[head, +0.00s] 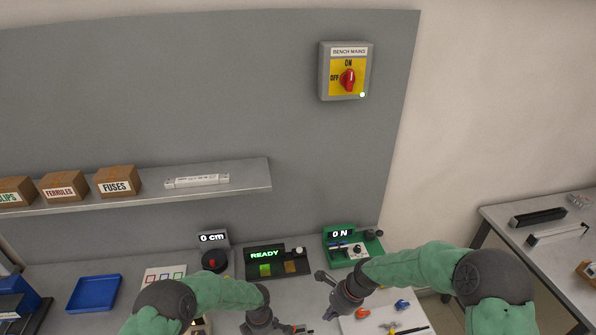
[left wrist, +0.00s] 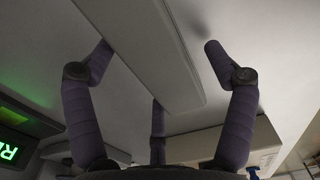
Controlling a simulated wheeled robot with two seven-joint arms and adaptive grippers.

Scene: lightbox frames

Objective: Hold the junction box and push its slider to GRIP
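I cannot clearly pick out the junction box or a slider marked GRIP in either view. My right gripper (head: 322,295) points left over the bench front, its dark fingers spread open and nothing visible between them. My left gripper (head: 283,328) is at the bottom edge of the head view, partly cut off. In the left wrist view its fingers (left wrist: 155,75) are spread wide. A long pale bar or panel (left wrist: 165,50) shows between and beyond them; I cannot tell what it is or whether a finger touches it.
At the bench back stand a 0 cm display (head: 213,238), a black READY unit (head: 277,262) and a green ON box (head: 345,255). A blue tray (head: 94,293) lies left. A white board (head: 400,320) with small tools is near my right gripper. A shelf (head: 150,193) holds boxes.

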